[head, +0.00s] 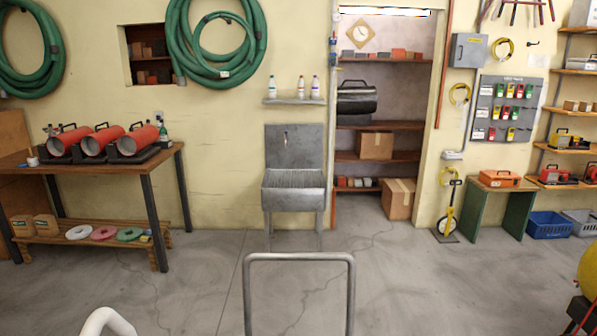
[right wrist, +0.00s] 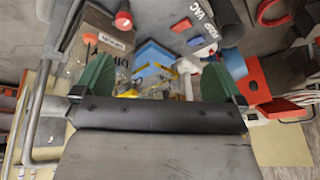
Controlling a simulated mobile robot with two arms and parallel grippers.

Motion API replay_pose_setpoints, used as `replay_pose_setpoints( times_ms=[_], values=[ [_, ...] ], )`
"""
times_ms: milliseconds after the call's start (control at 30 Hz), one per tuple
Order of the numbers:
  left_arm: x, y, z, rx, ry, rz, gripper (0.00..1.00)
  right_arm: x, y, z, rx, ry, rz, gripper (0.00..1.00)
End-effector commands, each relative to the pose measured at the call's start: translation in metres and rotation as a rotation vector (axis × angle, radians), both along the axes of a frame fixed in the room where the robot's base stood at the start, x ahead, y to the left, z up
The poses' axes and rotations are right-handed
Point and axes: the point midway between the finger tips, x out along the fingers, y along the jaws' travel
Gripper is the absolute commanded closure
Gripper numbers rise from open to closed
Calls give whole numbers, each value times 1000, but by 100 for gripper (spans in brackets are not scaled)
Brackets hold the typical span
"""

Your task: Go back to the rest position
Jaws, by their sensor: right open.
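My right gripper (right wrist: 155,88) shows in the right wrist view with its two green-padded fingers spread wide apart. Nothing is clearly held between them. A blue box (right wrist: 153,60) and small yellow things show beyond the fingers, apparently at a distance. Neither gripper shows in the head view. My left gripper is in no view.
A workbench (head: 100,172) with three orange cylindrical machines (head: 100,142) stands at the left. A grey sink (head: 293,190) stands against the wall. A grey metal tube frame (head: 300,257) rises at the front centre. Open concrete floor (head: 410,285) lies right of it.

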Motion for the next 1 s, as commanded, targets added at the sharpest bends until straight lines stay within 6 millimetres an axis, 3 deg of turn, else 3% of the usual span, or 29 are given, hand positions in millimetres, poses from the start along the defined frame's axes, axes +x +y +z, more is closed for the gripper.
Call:
replay_pose_setpoints(
  times_ms=[33, 200, 633, 1000],
  values=[
    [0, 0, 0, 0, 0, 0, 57, -15, -15, -2, -4, 7, -73, 0],
    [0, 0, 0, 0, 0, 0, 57, -47, -56, -1, -36, 6, -263, 0],
    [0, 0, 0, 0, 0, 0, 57, -109, -130, 16, -151, -10, -562, 0],
    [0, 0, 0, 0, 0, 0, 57, -92, -127, -64, -163, 23, -555, 0]
  ],
)
